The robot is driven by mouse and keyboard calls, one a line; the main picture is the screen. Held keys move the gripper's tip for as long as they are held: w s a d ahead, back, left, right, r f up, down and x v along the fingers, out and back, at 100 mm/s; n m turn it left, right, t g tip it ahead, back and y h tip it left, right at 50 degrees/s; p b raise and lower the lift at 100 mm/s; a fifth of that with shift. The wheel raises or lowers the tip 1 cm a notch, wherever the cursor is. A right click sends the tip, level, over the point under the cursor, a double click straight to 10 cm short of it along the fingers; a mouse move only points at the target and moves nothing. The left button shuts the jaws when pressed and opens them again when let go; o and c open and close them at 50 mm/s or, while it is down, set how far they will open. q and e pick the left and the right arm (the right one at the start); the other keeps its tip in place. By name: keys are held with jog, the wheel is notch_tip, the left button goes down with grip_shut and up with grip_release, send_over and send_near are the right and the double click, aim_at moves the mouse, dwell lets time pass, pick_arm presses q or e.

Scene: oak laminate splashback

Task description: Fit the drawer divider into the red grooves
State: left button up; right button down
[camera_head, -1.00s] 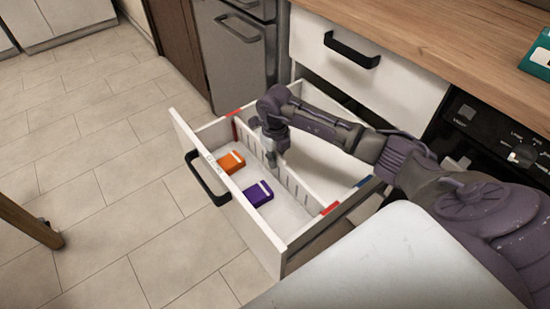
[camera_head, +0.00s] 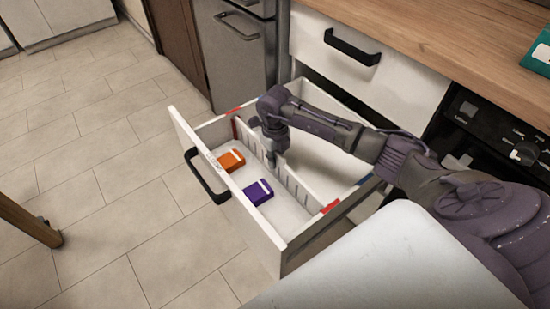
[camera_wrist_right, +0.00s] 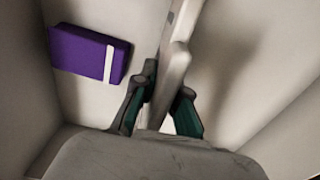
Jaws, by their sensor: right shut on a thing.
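The drawer divider (camera_head: 296,188) is a thin white slotted panel. It stands upright across the open drawer (camera_head: 262,232), low between its walls. Its ends are near the red groove marks, one on the far left wall (camera_head: 233,112) and one on the near right wall (camera_head: 330,207). I cannot tell whether the ends are fully seated. My right gripper (camera_head: 271,160) points down and is shut on the divider around its middle. In the right wrist view the divider (camera_wrist_right: 177,62) runs between the fingers (camera_wrist_right: 162,108). My left gripper is not in view.
An orange box (camera_head: 231,160) and a purple box (camera_head: 258,192) lie in the front compartment. The rear compartment looks empty where visible. A blue mark (camera_head: 365,179) is farther back on the right wall. The wooden worktop (camera_head: 440,50) and a closed drawer (camera_head: 375,75) are behind.

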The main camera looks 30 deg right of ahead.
jog(key=shift+f, duration=0.1)
jog(key=c, duration=1.1)
grip_release()
jog(key=shift+c, duration=0.2)
notch_tip(320, 180, up, 12)
